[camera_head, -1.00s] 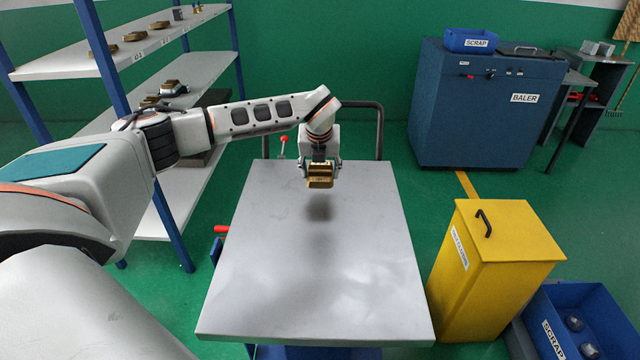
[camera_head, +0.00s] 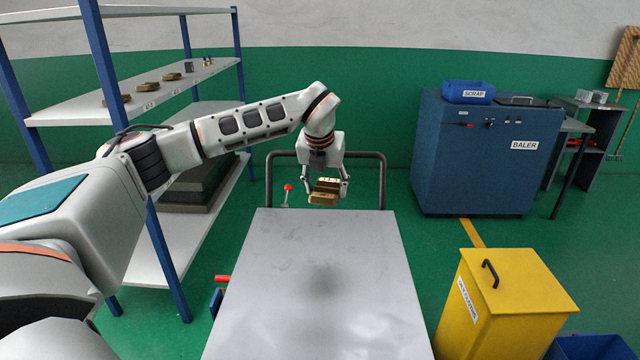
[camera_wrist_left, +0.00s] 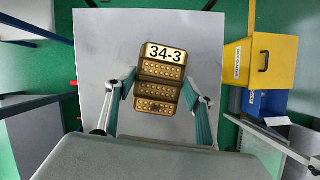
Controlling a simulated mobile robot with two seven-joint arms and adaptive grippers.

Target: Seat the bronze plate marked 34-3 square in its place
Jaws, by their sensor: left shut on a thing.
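The bronze plate (camera_head: 325,193) marked 34-3 hangs in my left gripper (camera_head: 325,187) above the far part of the grey table (camera_head: 300,310). In the left wrist view the plate (camera_wrist_left: 160,84) shows its black-on-pale 34-3 label and stepped rows of small dimples. It looks slightly turned against the table edges. The fingers (camera_wrist_left: 159,100) stand on either side of it, shut on it. The plate is clear of the tabletop, with its soft shadow on the bare metal. My right gripper is not in view.
A blue-post rack on the left holds several bronze pieces, one of them here (camera_head: 146,87), on a labelled white shelf (camera_head: 80,113). A black rail (camera_head: 383,170) rises behind the table. A yellow bin (camera_head: 520,290) stands right, the blue baler (camera_head: 480,165) behind. The tabletop is clear.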

